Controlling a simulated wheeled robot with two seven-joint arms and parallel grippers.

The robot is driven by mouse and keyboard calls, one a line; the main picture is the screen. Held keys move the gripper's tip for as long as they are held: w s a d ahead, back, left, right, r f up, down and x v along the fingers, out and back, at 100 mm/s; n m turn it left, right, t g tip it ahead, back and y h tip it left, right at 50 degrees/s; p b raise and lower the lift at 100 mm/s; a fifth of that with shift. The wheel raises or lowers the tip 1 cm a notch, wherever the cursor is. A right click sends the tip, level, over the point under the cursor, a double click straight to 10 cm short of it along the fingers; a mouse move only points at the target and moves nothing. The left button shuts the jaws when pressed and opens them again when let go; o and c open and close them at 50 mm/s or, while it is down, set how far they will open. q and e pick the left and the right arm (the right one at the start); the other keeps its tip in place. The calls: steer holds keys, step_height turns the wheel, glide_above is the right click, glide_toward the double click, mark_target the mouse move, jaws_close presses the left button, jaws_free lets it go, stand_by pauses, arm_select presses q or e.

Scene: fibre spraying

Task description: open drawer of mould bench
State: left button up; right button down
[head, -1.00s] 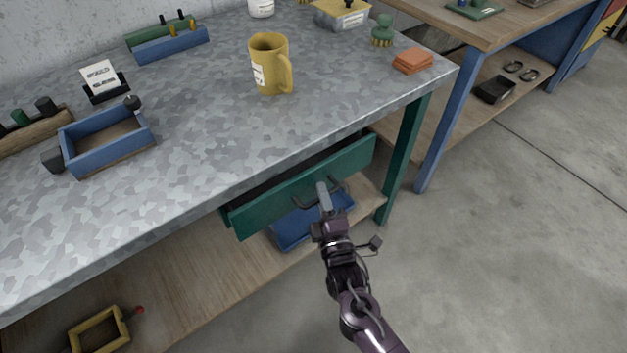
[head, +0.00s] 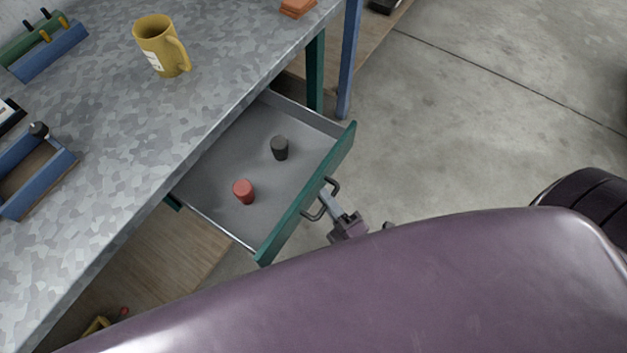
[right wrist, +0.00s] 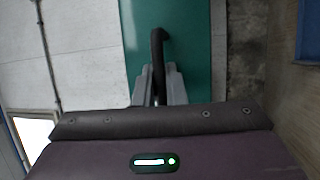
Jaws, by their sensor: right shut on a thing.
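The green-fronted drawer (head: 312,192) of the mould bench (head: 150,115) stands well out from under the grey bench top. Its grey inside shows a red plug-like piece (head: 243,191) and a dark one (head: 279,148), both upright. My right gripper (head: 328,201) is shut on the dark bar handle (head: 320,199) at the drawer's front. In the right wrist view the handle (right wrist: 158,55) runs between the two grey fingers (right wrist: 158,88), against the green front. My own purple body hides the lower part of the head view. My left gripper does not show.
A yellow mug (head: 158,48) stands on the bench top, with blue trays (head: 35,180) and a rack (head: 45,50) to its left and orange blocks (head: 297,7) near the far edge. Bare concrete floor (head: 470,110) lies to the right of the drawer.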

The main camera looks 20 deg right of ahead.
steer(key=shift+s+d, duration=0.25)
steer(key=shift+s, duration=0.05)
steer(key=c, duration=1.8)
jaws_free()
steer(key=shift+o, duration=0.2)
steer(key=b+v, duration=0.1)
steer(key=v, duration=0.6)
steer(key=shift+s+b, duration=0.3)
steer(key=shift+s, duration=0.1)
steer(key=shift+d+f, duration=0.1)
